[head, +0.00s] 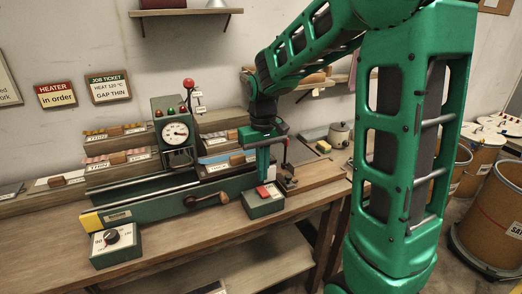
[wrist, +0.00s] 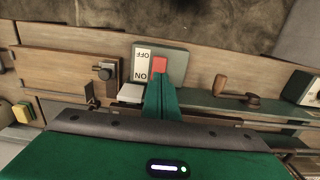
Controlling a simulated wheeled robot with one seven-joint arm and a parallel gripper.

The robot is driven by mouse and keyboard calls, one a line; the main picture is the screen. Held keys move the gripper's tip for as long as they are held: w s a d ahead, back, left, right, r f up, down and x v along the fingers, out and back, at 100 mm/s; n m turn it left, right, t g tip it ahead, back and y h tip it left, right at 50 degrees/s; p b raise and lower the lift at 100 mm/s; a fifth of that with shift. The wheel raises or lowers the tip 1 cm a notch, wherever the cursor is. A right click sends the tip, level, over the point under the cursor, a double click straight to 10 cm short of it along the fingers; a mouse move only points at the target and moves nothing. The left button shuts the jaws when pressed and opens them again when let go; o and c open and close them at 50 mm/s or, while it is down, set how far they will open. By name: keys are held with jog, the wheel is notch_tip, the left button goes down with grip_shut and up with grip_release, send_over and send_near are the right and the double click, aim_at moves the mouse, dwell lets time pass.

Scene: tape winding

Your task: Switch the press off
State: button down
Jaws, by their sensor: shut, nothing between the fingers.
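The press (head: 150,190) is a long green machine on the bench with a round dial (head: 175,131). A small grey-green switch box (head: 264,205) with a red switch (head: 263,191) sits at the bench's front edge, right of the crank. In the wrist view the red switch (wrist: 159,64) lies beside a white plate (wrist: 142,64) lettered OFF and ON. My gripper (head: 263,181) is shut and empty, pointing down just over the red switch. In the wrist view its fingertips (wrist: 162,78) cover the near part of the switch box. I cannot tell whether they touch the switch.
A crank handle (head: 206,200) sticks out left of the switch box. A dial box with a black knob (head: 112,237) stands at the bench's front left. A red-topped lever (head: 189,84) rises beside the dial. Drums (head: 491,215) stand on the floor at right.

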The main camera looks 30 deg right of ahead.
aim_at(261, 187)
notch_tip(261, 187, up, 9)
jog(key=shift+r, duration=0.15)
jog(key=shift+d, duration=0.1)
dwell(0.3)
jog(key=shift+w+d, duration=0.15)
jog(key=shift+w, duration=0.8)
notch_tip(261, 187, down, 14)
jog(key=shift+r, duration=0.1)
jog(key=shift+d, duration=0.15)
